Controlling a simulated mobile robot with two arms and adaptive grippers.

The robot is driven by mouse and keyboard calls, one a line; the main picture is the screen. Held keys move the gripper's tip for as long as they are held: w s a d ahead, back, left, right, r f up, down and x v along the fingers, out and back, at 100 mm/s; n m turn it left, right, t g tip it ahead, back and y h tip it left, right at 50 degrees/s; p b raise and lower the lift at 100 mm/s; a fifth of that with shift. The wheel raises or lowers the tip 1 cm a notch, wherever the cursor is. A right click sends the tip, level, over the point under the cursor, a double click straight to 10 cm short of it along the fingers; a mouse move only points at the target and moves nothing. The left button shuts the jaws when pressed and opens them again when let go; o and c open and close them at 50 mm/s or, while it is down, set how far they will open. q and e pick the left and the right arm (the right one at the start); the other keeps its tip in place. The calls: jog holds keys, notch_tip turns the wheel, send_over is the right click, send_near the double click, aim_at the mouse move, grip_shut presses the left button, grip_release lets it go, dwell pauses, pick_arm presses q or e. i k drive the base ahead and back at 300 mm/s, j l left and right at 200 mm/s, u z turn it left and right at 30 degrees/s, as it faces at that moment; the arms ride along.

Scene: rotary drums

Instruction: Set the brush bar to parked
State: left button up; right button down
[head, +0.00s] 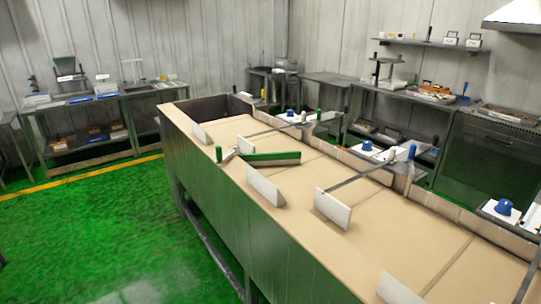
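A long beige-topped unit (290,226) with dark green sides runs from the middle back to the lower right. A green bar (270,158) lies across its top near the middle, joined to a light bracket with an upright green handle (219,154) at its left end; it looks like the brush bar, but bristles and any parked mark are too small to tell. Thin grey bars with pale ends cross the top, one near a blue-tipped upright handle (412,151) and another near a green-tipped one (319,114). Neither of my grippers is in view.
Several white plates stand upright on the top, such as one near the middle (264,187). Blue knobs on white panels (504,207) line the right side. Cluttered benches stand along the walls (90,98). Green floor (90,230) at left is clear.

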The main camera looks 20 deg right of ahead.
aim_at(286, 158)
jog(key=i+j+z, duration=0.1)
jog(key=i+j, duration=0.15)
jog(key=i+j+z, duration=0.15)
jog(key=j, duration=0.25)
jog(key=i+j+z, duration=0.1)
jog(key=i+j, duration=0.2)
jog(key=i+j+z, duration=0.15)
jog(key=j, duration=0.25)
jog(key=i+j+z, duration=0.1)
jog(key=i+j, duration=0.15)
jog(key=j, duration=0.15)
